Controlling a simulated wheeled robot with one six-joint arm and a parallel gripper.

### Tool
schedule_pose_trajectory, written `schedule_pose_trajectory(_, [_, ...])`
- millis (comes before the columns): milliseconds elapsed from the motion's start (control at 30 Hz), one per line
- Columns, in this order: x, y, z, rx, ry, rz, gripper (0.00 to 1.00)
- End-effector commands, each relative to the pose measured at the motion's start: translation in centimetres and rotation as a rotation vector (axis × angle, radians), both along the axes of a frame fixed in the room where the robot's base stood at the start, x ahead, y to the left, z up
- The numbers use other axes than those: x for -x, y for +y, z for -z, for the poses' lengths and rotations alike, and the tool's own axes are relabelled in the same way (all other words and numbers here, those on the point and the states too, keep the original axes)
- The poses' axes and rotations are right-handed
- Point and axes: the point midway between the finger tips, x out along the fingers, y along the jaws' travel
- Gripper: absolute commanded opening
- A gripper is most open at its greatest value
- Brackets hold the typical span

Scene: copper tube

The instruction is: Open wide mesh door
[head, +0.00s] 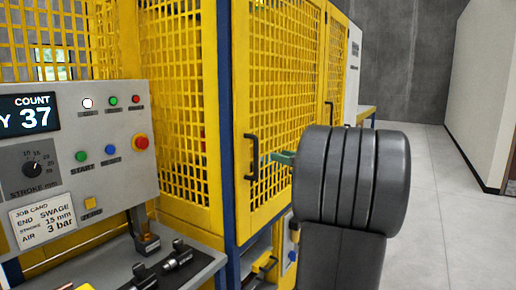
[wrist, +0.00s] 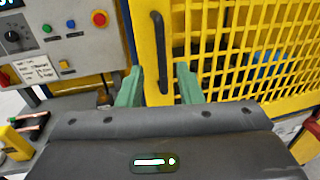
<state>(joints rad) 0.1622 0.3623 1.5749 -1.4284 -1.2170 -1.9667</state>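The yellow mesh door (head: 285,85) stands right of a blue post in the head view and looks closed. Its black vertical bar handle (head: 251,157) is near its left edge. In the wrist view the handle (wrist: 160,52) stands upright on the door's yellow frame, with mesh (wrist: 250,50) to its right. My gripper (wrist: 160,80) has its two green fingers spread, one on each side of the handle's lower end in the picture. In the head view my gripper (head: 280,157) is just right of the handle. Whether the fingers reach around it or touch it I cannot tell.
A grey control panel (head: 105,150) with buttons and a work surface with black fixtures (head: 175,258) stand at the left. Another black handle (head: 329,112) is farther along the yellow guarding. The grey floor (head: 440,190) at the right is clear, up to a white wall (head: 485,85).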

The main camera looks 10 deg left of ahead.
Motion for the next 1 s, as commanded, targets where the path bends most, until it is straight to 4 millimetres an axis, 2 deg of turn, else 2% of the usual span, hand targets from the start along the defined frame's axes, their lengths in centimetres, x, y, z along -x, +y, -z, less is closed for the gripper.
schedule_pose_trajectory(300, [-3.5, 6.0, -0.2, -0.002, 0.005, -0.003, 0.33])
schedule_pose_trajectory(500, [-5.2, 8.6, -0.1, -0.002, 0.005, -0.001, 0.33])
schedule_pose_trajectory(700, [-5.9, 9.7, 0.0, -0.002, 0.003, 0.002, 0.33])
schedule_pose_trajectory(967, [-6.0, 9.8, 0.0, -0.002, 0.003, 0.002, 0.33])
schedule_pose_trajectory(1000, [-6.0, 9.8, 0.0, -0.002, 0.003, 0.002, 0.29])
